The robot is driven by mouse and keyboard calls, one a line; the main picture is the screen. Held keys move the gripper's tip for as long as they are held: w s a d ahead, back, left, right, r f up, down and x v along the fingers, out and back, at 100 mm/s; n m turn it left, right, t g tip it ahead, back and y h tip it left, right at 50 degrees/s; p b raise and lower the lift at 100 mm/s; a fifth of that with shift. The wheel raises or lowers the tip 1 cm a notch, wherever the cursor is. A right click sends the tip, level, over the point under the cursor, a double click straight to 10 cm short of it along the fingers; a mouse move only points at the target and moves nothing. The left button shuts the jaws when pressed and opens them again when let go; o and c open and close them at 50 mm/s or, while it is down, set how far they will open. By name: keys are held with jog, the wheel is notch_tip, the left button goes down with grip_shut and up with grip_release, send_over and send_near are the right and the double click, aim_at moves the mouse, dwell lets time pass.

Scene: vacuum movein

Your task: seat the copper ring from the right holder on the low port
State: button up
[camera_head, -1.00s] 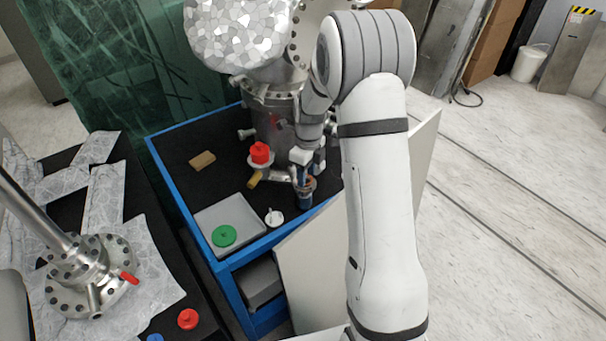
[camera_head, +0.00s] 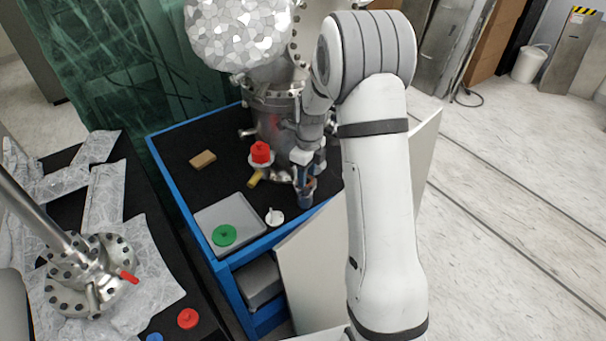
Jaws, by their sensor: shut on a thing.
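My gripper (camera_head: 307,174) points down at the front of the black-topped bench, just above a small blue holder (camera_head: 305,199). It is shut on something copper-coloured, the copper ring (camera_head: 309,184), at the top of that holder. The ring is small and partly hidden by the fingers. I cannot tell whether it is clear of the holder. The steel chamber (camera_head: 272,129) stands behind the gripper. The low port is not clearly visible; my arm and gripper cover part of the chamber's lower side.
A red cap (camera_head: 261,152) on a pale base stands left of the gripper. A small white part (camera_head: 274,217) and a grey tray (camera_head: 239,212) with a green disc (camera_head: 224,235) lie in front. A tan block (camera_head: 202,159) lies farther left.

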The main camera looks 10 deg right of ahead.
jog(key=shift+f, duration=0.35)
dwell(0.5)
jog(key=o, duration=1)
jog(key=shift+s, duration=0.1)
jog(key=shift+o, duration=0.3)
